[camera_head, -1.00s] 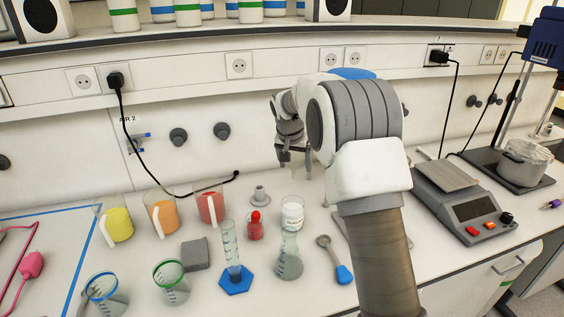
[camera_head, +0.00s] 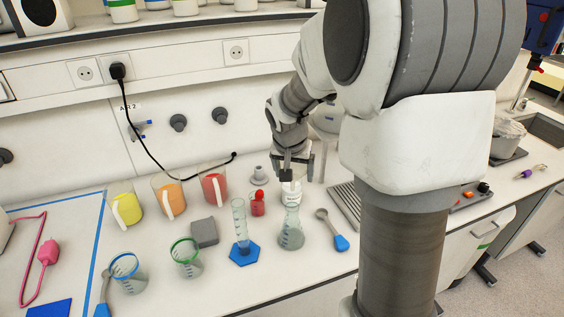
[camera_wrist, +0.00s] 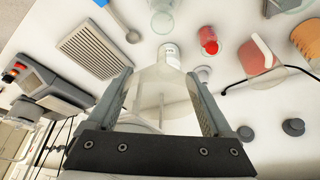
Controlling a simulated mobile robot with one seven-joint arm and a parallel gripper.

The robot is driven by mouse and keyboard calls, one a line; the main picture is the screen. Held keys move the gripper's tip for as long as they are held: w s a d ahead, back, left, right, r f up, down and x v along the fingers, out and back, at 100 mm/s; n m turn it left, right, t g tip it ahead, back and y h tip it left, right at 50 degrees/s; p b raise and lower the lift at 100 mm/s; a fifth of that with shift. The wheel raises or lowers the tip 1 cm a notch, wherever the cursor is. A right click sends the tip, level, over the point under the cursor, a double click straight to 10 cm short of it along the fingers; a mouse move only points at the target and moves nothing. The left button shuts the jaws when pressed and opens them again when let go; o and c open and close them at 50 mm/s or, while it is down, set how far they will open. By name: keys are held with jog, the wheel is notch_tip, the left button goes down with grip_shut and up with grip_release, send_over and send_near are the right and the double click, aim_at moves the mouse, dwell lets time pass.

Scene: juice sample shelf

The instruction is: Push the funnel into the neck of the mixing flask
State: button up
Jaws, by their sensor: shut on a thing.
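The mixing flask (camera_head: 291,236) is a clear conical flask standing upright near the front of the bench. It also shows in the wrist view (camera_wrist: 163,20), past the fingertips. My gripper (camera_head: 292,173) is above the bench, behind and above the flask in the head view. A pale, see-through piece that looks like the funnel (camera_wrist: 150,92) sits between my fingers in the wrist view. The funnel appears apart from the flask neck.
A red bottle (camera_head: 257,205) and a measuring cylinder (camera_head: 241,228) on a blue foot are to the left. A spoon (camera_head: 331,228) lies to the right. Several filled jugs stand further left. Bare bench lies around the flask's front.

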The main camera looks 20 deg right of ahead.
aim_at(293, 186)
jog(key=shift+s+f, duration=0.15)
jog(key=shift+f+b, duration=1.65)
jog(key=shift+f, duration=0.65)
jog(key=shift+r, duration=0.1)
jog(key=shift+f+b, duration=2.2)
jog(key=shift+b, duration=0.55)
jog(key=o, duration=1.1)
jog(key=shift+r, duration=0.1)
